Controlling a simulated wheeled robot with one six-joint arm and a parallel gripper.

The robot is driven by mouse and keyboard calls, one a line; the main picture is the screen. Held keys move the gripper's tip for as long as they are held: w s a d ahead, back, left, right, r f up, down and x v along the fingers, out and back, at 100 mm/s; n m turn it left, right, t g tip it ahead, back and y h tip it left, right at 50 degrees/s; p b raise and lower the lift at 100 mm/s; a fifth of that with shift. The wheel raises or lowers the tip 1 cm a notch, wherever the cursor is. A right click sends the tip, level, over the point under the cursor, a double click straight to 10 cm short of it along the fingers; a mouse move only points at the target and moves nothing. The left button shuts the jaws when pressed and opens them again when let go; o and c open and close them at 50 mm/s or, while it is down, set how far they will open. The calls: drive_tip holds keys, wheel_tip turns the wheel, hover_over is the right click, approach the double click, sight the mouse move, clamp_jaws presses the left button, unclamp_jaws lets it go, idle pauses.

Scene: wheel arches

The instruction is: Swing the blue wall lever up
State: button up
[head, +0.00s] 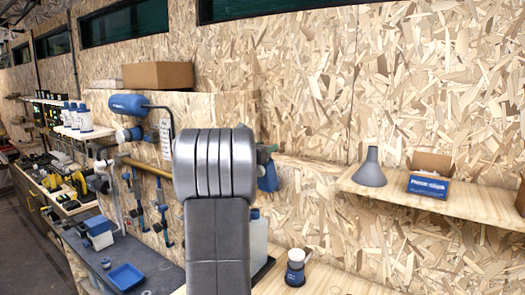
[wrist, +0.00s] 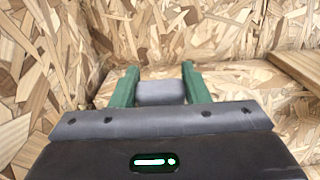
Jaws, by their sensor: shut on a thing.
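My gripper (wrist: 160,85) shows in the wrist view with its two green fingers on either side of a smooth grey block (wrist: 160,93), shut on it. The block lies close to a chipboard wall. I cannot tell from its colour whether it is part of the blue wall lever. No blue lever shows clearly there. A blue object with a green top (head: 267,172) shows just right of my arm, partly hidden.
A shelf at right holds a grey funnel (head: 370,168) and an open blue carton (head: 429,176). At left are a blue cylinder (head: 128,104), blue-handled tools (head: 140,197) on the wall and a blue tray (head: 126,277). The wall at upper right is bare.

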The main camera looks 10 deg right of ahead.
drive_tip(key=o, duration=1.1)
drive_tip(key=shift+f, duration=0.1)
drive_tip(key=shift+o, duration=1.4)
drive_tip(key=shift+w+d, duration=0.1)
drive_tip(key=shift+d, duration=0.05)
drive_tip(key=b+v, duration=0.3)
drive_tip(key=v, duration=1.1)
drive_tip(key=shift+w+d, duration=0.1)
drive_tip(key=shift+w, duration=0.05)
drive_tip(key=p+x, duration=0.3)
drive_tip(key=x, duration=1)
drive_tip(key=shift+w+d, duration=0.25)
drive_tip(key=shift+s+a, duration=0.25)
drive_tip(key=shift+s, duration=0.05)
